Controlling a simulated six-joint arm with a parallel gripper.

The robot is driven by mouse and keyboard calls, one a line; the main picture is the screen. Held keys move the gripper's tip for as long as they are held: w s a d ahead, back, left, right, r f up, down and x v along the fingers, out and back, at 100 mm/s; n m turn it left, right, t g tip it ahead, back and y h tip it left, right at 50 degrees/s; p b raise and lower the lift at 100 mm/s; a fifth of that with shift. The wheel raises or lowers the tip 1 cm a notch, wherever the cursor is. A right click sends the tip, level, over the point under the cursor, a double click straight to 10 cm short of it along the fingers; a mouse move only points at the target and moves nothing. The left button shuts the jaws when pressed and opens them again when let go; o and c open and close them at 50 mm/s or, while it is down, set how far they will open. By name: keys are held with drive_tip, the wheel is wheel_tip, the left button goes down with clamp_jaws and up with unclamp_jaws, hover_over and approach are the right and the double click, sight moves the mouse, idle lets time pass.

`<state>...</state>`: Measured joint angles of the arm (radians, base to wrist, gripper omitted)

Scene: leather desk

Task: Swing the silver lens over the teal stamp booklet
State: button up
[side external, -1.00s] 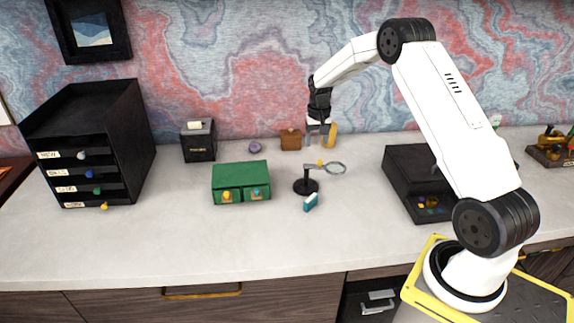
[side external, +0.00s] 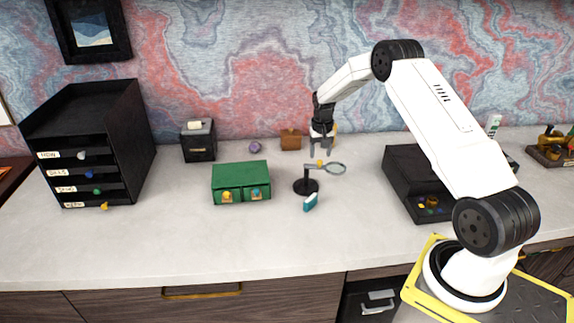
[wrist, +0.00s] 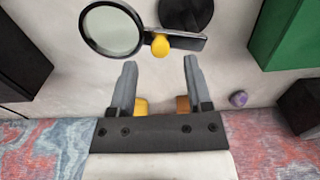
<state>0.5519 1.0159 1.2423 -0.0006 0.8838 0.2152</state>
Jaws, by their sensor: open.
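The silver lens (side external: 337,168) is a round magnifier on an arm with a yellow knob (side external: 320,163), on a black stand (side external: 306,186). The lens points right of the stand in the side view. In the wrist view the lens (wrist: 112,31) is at upper left and the yellow knob (wrist: 160,45) lies just beyond my fingertips. The teal stamp booklet (side external: 310,202) lies in front of the stand, not under the lens; I cannot see it in the wrist view. My gripper (side external: 321,152) is open and empty, above and behind the lens arm.
A green two-drawer box (side external: 240,183) stands left of the stand, and a black box (side external: 408,190) stands to the right. A brown box (side external: 291,139) and a purple object (side external: 255,146) are behind. The desk front is clear.

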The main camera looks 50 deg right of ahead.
sight(320, 160)
drive_tip(key=shift+f, duration=1.55)
clamp_jaws()
